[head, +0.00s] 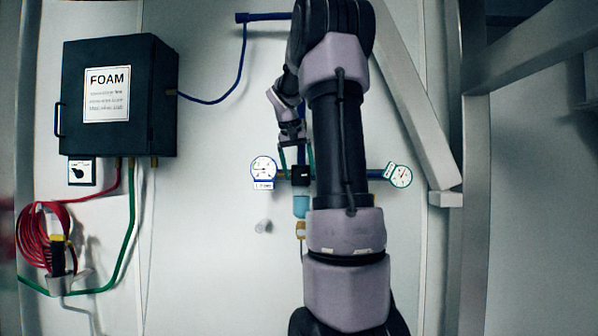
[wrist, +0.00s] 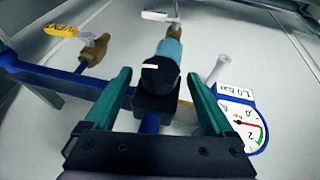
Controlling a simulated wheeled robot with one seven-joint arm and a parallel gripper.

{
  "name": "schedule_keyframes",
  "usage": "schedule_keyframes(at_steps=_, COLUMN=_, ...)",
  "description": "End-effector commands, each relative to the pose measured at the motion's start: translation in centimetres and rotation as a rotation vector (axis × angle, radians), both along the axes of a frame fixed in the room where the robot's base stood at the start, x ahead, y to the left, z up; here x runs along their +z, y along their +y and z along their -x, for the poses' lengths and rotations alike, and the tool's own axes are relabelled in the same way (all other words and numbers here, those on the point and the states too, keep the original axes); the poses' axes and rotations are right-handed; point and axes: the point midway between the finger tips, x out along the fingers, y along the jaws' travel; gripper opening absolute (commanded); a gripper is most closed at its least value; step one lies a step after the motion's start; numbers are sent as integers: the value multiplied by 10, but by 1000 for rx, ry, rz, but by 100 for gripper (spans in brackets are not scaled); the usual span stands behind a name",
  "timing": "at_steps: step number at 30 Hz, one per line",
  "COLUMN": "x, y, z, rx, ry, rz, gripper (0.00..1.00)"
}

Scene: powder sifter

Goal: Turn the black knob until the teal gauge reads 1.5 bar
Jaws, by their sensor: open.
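The black knob (wrist: 157,76) with a white mark lies between my gripper's teal fingers in the wrist view, with a visible gap on each side. My gripper (wrist: 159,80) is open. In the head view my gripper (head: 296,160) is just above the black regulator block (head: 300,176); the knob itself is hard to make out there. The teal-green rimmed gauge (head: 400,175) is at the right end of the blue pipe; its needle is too small to read. A blue-rimmed gauge (head: 263,168) is on the left, also in the wrist view (wrist: 240,122), with a "1.0 bar" tag.
A light-blue bowl (head: 301,206) and a brass fitting (head: 300,230) hang below the block. A dark FOAM box (head: 120,95), a red hose coil (head: 42,240) and a switch (head: 82,172) are at left. A slanted metal beam (head: 415,100) stands at right.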

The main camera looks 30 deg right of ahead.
Motion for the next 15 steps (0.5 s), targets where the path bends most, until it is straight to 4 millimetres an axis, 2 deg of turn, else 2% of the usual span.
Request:
schedule_keyframes(at_steps=9, x=-4, y=-1, z=-1, rx=0, ry=0, rz=0, gripper=88)
schedule_keyframes(at_steps=10, x=-4, y=-1, z=-1, rx=0, ry=0, rz=0, gripper=84)
schedule_keyframes(at_steps=14, x=-4, y=-1, z=-1, rx=1, ry=0, rz=0, gripper=35)
schedule_keyframes(at_steps=15, x=-4, y=-1, z=-1, rx=1, ry=0, rz=0, gripper=19)
